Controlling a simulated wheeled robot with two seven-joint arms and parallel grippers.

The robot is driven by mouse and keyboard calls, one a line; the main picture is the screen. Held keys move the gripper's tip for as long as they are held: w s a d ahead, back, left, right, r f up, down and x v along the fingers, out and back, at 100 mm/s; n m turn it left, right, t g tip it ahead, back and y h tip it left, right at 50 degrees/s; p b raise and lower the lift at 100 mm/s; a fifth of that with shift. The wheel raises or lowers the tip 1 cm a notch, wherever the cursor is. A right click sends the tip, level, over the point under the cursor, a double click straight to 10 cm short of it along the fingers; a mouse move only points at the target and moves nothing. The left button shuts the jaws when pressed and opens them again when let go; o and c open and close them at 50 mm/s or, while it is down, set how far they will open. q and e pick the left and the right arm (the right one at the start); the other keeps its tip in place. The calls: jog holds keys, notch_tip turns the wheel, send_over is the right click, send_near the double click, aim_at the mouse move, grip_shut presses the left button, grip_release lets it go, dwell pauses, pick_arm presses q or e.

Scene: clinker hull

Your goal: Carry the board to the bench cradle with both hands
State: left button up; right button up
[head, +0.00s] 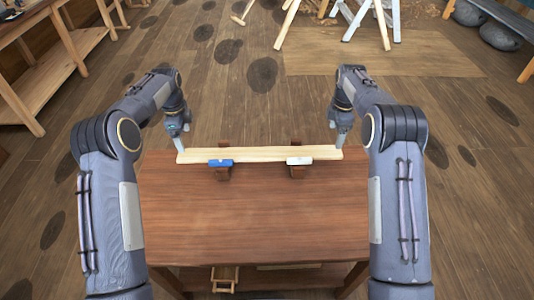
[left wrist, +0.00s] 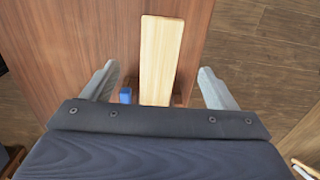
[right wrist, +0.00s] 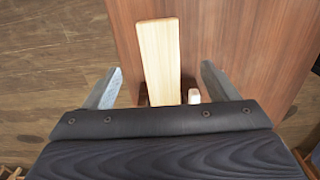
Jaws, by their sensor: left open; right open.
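The board (head: 260,154) is a long pale plank lying level along the far edge of the brown bench. It rests at the bench cradle, whose two dark brown supports show below it, one with a blue block (head: 221,163) and one with a white block (head: 299,161) at its near side. My left gripper (head: 180,150) is at the board's left end, and my right gripper (head: 341,148) is at its right end. In the left wrist view the board (left wrist: 160,58) lies between spread fingers, with gaps on both sides. The right wrist view shows the board (right wrist: 160,60) likewise between open fingers.
The brown bench top (head: 240,215) is bare in front of the board. A wooden shelf unit (head: 60,70) stands at the left. Trestles (head: 370,20) stand on the floor beyond, and grey rounded objects (head: 500,36) sit at the upper right.

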aim_at(190, 154)
pick_arm(q)
jog(key=shift+f, duration=0.2)
pick_arm(e)
jog(key=shift+a+f, duration=0.1)
jog(key=shift+f, duration=0.05)
pick_arm(q)
jog(key=shift+f, duration=3.9)
pick_arm(e)
jog(key=shift+f, duration=3.9)
pick_arm(q)
jog(key=c, duration=1.2)
pick_arm(e)
jog(key=c, duration=1.2)
pick_arm(q)
jog(key=shift+w+r, duration=0.1)
jog(key=shift+c, duration=0.2)
pick_arm(e)
jog(key=shift+w+r, duration=0.1)
jog(key=shift+c, duration=0.2)
